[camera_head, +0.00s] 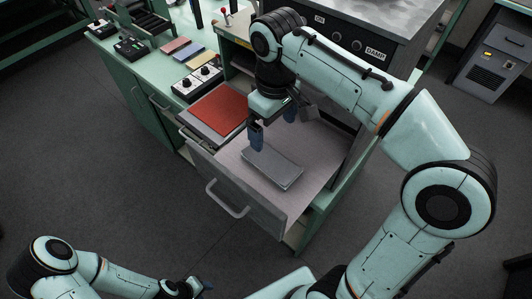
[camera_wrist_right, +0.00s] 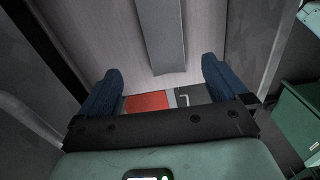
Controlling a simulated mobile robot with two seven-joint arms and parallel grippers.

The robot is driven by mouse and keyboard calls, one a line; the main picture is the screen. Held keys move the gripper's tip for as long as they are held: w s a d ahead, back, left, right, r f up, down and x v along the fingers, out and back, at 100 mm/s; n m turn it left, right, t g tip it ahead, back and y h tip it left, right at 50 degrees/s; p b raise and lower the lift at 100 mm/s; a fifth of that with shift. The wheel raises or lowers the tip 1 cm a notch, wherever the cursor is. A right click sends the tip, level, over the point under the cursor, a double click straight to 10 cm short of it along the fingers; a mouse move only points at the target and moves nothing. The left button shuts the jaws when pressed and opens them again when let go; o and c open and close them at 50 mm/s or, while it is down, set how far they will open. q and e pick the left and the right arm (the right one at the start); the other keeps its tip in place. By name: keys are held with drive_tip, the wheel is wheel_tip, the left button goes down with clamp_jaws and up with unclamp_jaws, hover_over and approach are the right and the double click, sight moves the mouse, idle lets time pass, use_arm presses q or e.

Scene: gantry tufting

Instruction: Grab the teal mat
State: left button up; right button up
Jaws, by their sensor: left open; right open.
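No mat in view is plainly teal. A flat grey slab (camera_head: 272,165) lies in the open drawer (camera_head: 240,200), and it also shows in the right wrist view (camera_wrist_right: 162,35). A small blue-grey mat (camera_head: 202,58) lies on the green bench beside a yellow and a reddish one. My right gripper (camera_head: 274,127) points down over the drawer, open, just above the slab's far end and apart from it as far as I can tell. In the right wrist view its blue fingers (camera_wrist_right: 162,72) are spread with nothing between them. My left gripper (camera_head: 197,286) is low at the bottom, empty, away from the bench.
A red mat (camera_head: 219,109) lies beside the drawer's back left. A white box with black knobs (camera_head: 197,83) stands on the green bench. The drawer's front and handle (camera_head: 228,200) stick out over the floor. A grey machine (camera_head: 350,35) stands behind my right arm.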

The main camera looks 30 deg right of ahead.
hover_over(272, 162)
drive_tip(key=f, duration=0.5)
drive_tip(key=shift+s+d+f+b, duration=0.15)
drive_tip(key=shift+d+f+b, duration=0.05)
drive_tip(key=shift+b, duration=0.2)
drive_tip(key=shift+w+f, duration=0.25)
drive_tip(key=shift+f, duration=0.65)
drive_tip(key=f, duration=0.4)
drive_tip(key=shift+a+f+b, duration=0.25)
drive_tip(key=shift+b, duration=0.1)
use_arm(q)
drive_tip(key=s+f, duration=0.2)
drive_tip(key=s, duration=0.1)
drive_tip(key=shift+f, duration=0.2)
use_arm(e)
drive_tip(key=c, duration=1.1)
